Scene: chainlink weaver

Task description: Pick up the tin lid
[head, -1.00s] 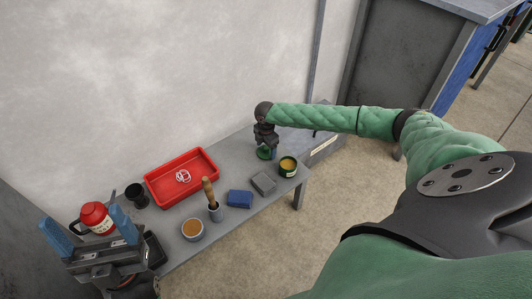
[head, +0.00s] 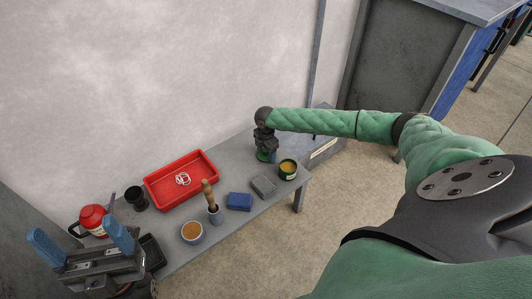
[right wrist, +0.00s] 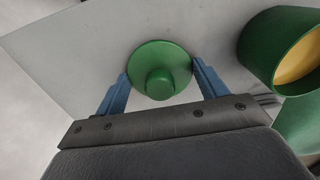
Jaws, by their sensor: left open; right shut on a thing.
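The tin lid is a green disc with a round knob (right wrist: 160,72). In the right wrist view it sits between the two blue fingers of my right gripper (right wrist: 160,80), which is shut on it. In the head view the lid (head: 262,157) shows partly beneath my right gripper (head: 266,153), at the table's far end; the gripper hides the rest. I cannot tell if the lid still touches the table. The open green tin (head: 288,169) with yellowish contents stands just right of it. My left gripper (head: 80,238) is open and empty at the lower left.

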